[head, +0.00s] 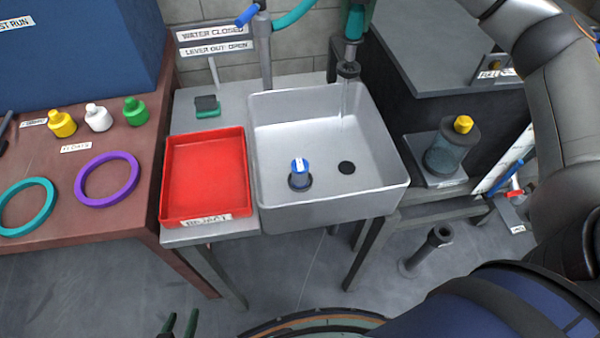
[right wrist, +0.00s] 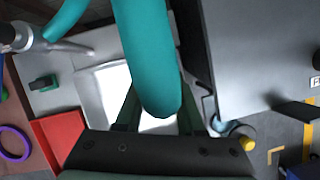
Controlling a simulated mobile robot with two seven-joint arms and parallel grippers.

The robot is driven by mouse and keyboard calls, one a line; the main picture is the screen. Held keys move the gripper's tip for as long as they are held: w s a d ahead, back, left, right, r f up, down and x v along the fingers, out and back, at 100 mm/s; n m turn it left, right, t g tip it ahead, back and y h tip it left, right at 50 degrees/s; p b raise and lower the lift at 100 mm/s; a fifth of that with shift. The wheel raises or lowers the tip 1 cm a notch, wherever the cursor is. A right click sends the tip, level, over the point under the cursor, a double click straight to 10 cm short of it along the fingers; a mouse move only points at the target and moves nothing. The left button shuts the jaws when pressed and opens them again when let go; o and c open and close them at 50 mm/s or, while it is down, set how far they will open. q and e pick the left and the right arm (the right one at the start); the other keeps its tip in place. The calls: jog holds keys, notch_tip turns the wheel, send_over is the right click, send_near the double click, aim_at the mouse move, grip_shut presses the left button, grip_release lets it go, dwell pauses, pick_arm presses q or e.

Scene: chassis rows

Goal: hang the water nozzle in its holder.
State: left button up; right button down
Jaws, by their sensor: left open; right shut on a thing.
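The water nozzle (head: 349,69) hangs with its dark head down above the back right of the grey sink (head: 330,208). Faint streaks, like running water, fall from it into the basin. My right gripper (head: 355,10) is at the top edge of the head view, shut on the nozzle's teal upper part. In the right wrist view the teal nozzle body (right wrist: 148,60) lies between the green fingers. My left gripper (head: 180,325) shows only its fingertips, apart and empty, at the bottom edge. I cannot clearly make out the holder; a dark upright piece (head: 333,58) stands beside the nozzle.
A blue-capped bottle (head: 299,175) stands in the sink by the drain. A red tray (head: 205,175) lies left of it. A signed tap post (head: 263,50) with a blue lever stands behind. A yellow-capped jar (head: 447,150) and an open dark tube (head: 438,237) are at right.

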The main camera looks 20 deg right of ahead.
aim_at(351, 48)
pick_arm(q)
jog(key=shift+w+f+b, duration=0.15)
jog(key=shift+f+b, duration=2.05)
jog(key=shift+f, duration=0.1)
pick_arm(e)
jog(key=shift+f, duration=3.1)
jog(key=shift+c, duration=2.2)
grip_release()
pick_arm(q)
jog(key=shift+d, duration=0.1)
pick_arm(e)
jog(key=shift+r, duration=0.45)
pick_arm(q)
jog(key=w+d+r+p, duration=0.1)
jog(key=d+r, duration=0.2)
jog(key=r, duration=0.2)
jog(key=shift+w+m+h, duration=0.2)
jog(key=shift+m+h, duration=0.2)
pick_arm(e)
jog(key=v, duration=1.2)
jog(key=shift+s, duration=0.1)
